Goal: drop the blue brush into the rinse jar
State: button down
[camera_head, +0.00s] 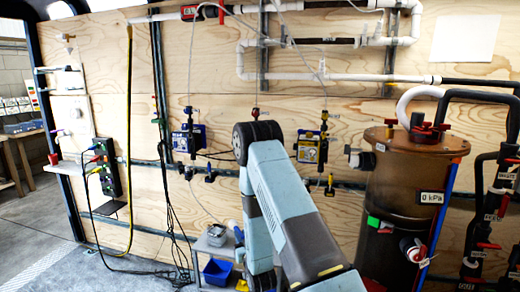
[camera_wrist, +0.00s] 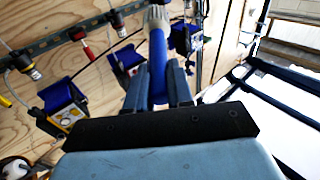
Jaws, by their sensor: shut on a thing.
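My gripper (camera_wrist: 157,78) is shut on the blue brush in the wrist view. The brush (camera_wrist: 158,62) has a blue handle between the two dark blue fingers. Its pale end (camera_wrist: 156,18) sticks out beyond the fingertips, towards the top of the picture. In the head view my arm comes down in the middle, and its lower end hides my gripper. A small blue and pale thing (camera_head: 236,231) shows just left of my forearm; I cannot tell whether it is the brush. I cannot make out a rinse jar in either view.
A grey cart (camera_head: 214,250) with a tray on top stands left of my forearm, with a blue bin (camera_head: 218,272) low on it. A large brown tank (camera_head: 405,200) stands to the right. Pumps (camera_head: 187,138) and pipes hang on the plywood wall. Open floor lies at left.

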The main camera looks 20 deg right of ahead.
aim_at(214, 243)
jog(key=i, duration=1.2)
jog(key=u, duration=0.1)
